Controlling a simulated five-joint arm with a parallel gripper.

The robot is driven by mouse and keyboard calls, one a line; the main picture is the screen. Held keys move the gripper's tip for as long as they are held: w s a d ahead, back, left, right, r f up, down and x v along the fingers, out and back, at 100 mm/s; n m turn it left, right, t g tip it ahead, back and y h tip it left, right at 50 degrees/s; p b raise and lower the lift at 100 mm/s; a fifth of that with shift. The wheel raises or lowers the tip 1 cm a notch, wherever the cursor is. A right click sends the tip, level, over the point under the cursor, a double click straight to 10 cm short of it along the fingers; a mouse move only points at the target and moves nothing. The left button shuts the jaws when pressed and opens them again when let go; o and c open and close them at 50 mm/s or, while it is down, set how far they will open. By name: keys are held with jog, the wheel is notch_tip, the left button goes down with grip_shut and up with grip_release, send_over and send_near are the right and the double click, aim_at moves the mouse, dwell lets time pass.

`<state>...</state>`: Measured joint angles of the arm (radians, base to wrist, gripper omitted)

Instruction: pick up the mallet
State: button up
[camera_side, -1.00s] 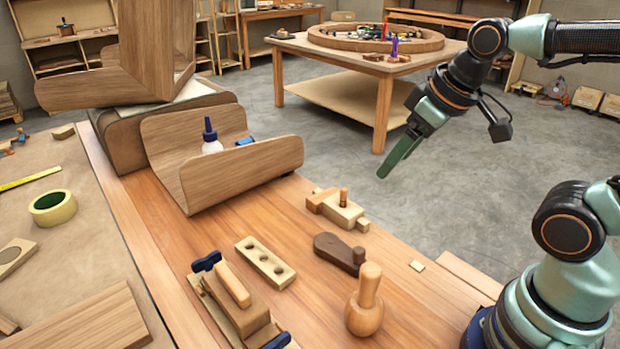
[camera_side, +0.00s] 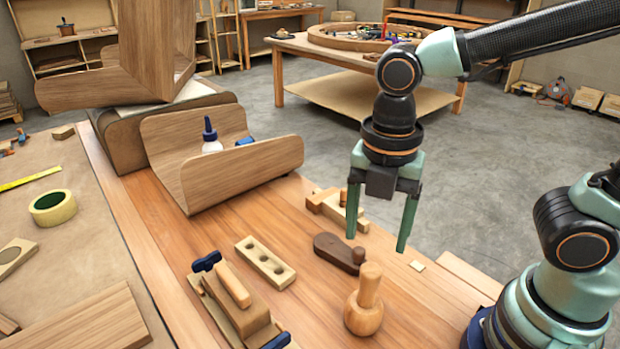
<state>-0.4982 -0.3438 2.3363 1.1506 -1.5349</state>
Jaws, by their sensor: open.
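The mallet (camera_side: 365,303) is a round, light-wood tool with a short handle pointing up. It stands upright on the bench at the front, and all of it shows. My gripper (camera_side: 377,243) is open and empty, pointing down, with its two green fingers spread apart. In the picture its fingertips are above the mallet's handle. They look higher than the bench and apart from the mallet; the exact depth gap is hard to tell.
A dark wooden tool (camera_side: 338,252) lies close behind the mallet. A wooden plane-like tool (camera_side: 238,295) with blue ends and a block with holes (camera_side: 265,262) lie to the left. A light-wood clamp-like piece (camera_side: 332,206) is partly behind my left finger. The bent laminated panel (camera_side: 240,173) stands further back.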

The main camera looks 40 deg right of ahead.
aim_at(371, 268)
notch_tip(371, 268, down, 10)
jog(key=shift+s+r, duration=0.15)
dwell(0.4)
grip_shut()
jog(key=shift+a, duration=0.1)
dwell(1.2)
